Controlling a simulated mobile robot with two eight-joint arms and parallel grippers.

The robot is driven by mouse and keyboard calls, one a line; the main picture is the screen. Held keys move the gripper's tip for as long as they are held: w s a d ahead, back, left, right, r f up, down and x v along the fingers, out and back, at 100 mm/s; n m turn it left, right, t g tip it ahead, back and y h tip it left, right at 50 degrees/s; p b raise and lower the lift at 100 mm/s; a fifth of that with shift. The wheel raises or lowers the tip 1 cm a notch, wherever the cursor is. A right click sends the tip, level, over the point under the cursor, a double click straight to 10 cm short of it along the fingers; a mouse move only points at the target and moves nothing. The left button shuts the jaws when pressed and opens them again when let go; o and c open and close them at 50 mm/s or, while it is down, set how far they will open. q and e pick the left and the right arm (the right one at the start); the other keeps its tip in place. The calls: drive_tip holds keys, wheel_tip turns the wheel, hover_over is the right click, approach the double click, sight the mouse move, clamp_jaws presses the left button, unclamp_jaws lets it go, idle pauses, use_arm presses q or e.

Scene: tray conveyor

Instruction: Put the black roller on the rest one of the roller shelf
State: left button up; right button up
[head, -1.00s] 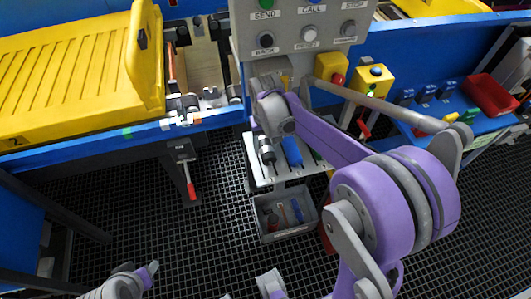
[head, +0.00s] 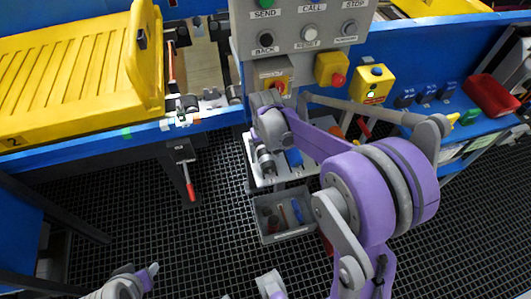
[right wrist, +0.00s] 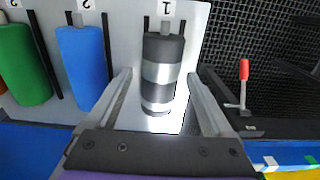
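A grey bin (head: 284,232) with small items is below the shelf. The control panel (head: 300,45) stands just behind my right arm. A yellow tray (head: 75,75) sits on the blue-edged conveyor at left. A red-handled lever (head: 187,178) hangs left of the shelf.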

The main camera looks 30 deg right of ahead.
sight(266, 153)
drive_tip(key=shift+r, duration=0.3)
wheel_tip(266, 153, up, 11)
drive_tip(key=p, duration=0.2)
drive_tip(key=s+a+f+n+t, duration=0.1)
drive_tip(key=s+a+f+t, duration=0.1)
drive_tip(key=s, duration=0.7)
drive_tip(key=s+a+f+n+t, duration=0.1)
drive_tip(key=s+a+f+t, duration=0.1)
drive_tip(key=s+a, duration=0.3)
drive_tip(key=s+t, duration=0.1)
drive_tip(key=s, duration=0.3)
drive_tip(key=shift+s+f+n, duration=0.15)
drive_tip(key=shift+f+n, duration=0.15)
drive_tip(key=shift+f, duration=0.1)
